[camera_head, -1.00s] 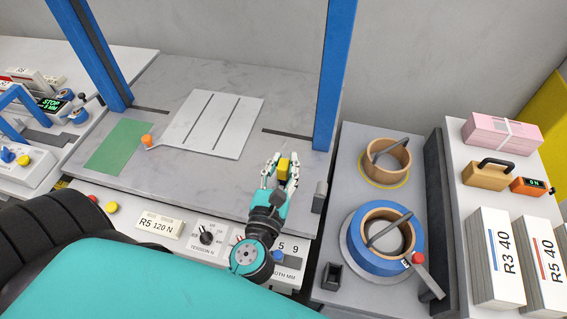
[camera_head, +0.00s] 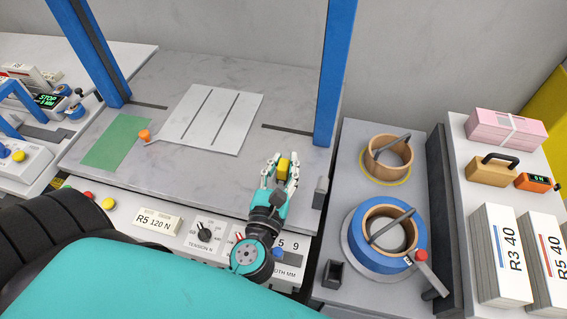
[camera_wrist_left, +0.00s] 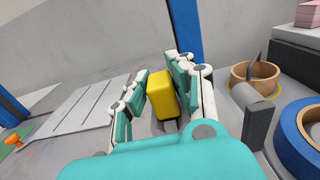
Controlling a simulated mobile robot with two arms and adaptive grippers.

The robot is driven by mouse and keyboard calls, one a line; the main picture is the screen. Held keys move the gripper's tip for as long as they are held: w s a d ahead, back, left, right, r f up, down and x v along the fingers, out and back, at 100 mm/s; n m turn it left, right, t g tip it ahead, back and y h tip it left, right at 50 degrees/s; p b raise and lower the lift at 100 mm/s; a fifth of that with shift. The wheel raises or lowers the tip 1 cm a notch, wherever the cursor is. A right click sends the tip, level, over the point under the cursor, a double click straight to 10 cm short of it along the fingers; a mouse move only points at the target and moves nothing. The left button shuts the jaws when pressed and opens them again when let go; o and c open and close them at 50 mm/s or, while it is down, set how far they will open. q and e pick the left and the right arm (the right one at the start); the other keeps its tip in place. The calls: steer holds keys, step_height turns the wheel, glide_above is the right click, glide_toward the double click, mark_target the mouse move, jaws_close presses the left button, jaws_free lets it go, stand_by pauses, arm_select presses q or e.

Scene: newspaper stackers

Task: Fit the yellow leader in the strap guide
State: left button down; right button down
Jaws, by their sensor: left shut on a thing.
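The yellow leader (camera_head: 283,169) is a small yellow block. My left gripper (camera_head: 281,166) is shut on it and holds it over the front right part of the grey machine table (camera_head: 300,195). In the left wrist view the yellow leader (camera_wrist_left: 161,94) sits between the finger pads of my left gripper (camera_wrist_left: 160,90). A small grey post (camera_head: 320,193) stands at the table's right edge, right of the gripper and apart from it; I cannot tell whether it is the strap guide. My right gripper is not in view.
A blue upright (camera_head: 335,75) stands behind the gripper. A blue strap roll (camera_head: 384,262) and a brown strap roll (camera_head: 388,172) lie on the right stand. A pale slotted plate (camera_head: 212,120) and a green mat (camera_head: 117,142) lie on the table. The control panel (camera_head: 180,225) runs along the front.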

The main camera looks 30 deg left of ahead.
arm_select(q)
steer(key=shift+f, duration=0.15)
steer(key=c, duration=1.1)
jaws_free()
steer(key=v, duration=1.2)
step_height(320, 180, up, 7)
steer(key=p, duration=0.6)
steer(key=shift+f, duration=0.1)
